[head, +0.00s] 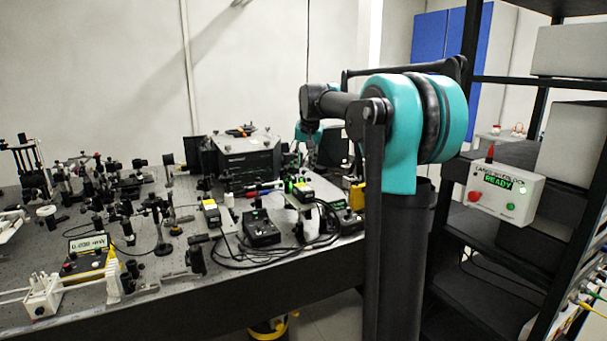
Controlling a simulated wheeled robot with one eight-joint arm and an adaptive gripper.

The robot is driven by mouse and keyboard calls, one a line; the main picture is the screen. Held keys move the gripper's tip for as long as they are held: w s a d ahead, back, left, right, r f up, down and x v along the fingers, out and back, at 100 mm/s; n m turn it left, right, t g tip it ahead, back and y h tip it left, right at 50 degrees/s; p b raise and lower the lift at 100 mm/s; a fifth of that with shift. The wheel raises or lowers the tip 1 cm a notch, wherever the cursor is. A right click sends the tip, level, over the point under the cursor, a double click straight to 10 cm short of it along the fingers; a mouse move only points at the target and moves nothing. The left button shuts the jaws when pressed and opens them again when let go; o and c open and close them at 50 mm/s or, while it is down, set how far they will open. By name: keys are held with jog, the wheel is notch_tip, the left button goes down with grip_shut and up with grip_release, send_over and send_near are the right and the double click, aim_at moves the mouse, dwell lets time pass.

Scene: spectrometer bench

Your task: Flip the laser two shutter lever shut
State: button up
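Two small laser-like boxes with yellow tops and black bodies stand on the bench in the head view. I cannot read which is laser two, and no shutter lever can be made out at this size. My arm reaches left over the right end of the bench, and its wrist hangs above the gear near the right box. My gripper's fingers cannot be picked out from the dark gear there.
A perforated optical bench (165,285) carries many mounts at left. A black control box (261,231) with looped cables lies between the yellow-topped boxes. A large black housing (245,160) stands behind. A white box (505,190) reading READY hangs on the right rack.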

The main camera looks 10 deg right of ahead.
aim_at(304, 173)
jog(key=shift+x, duration=2.55)
jog(key=shift+c, duration=0.6)
grip_shut()
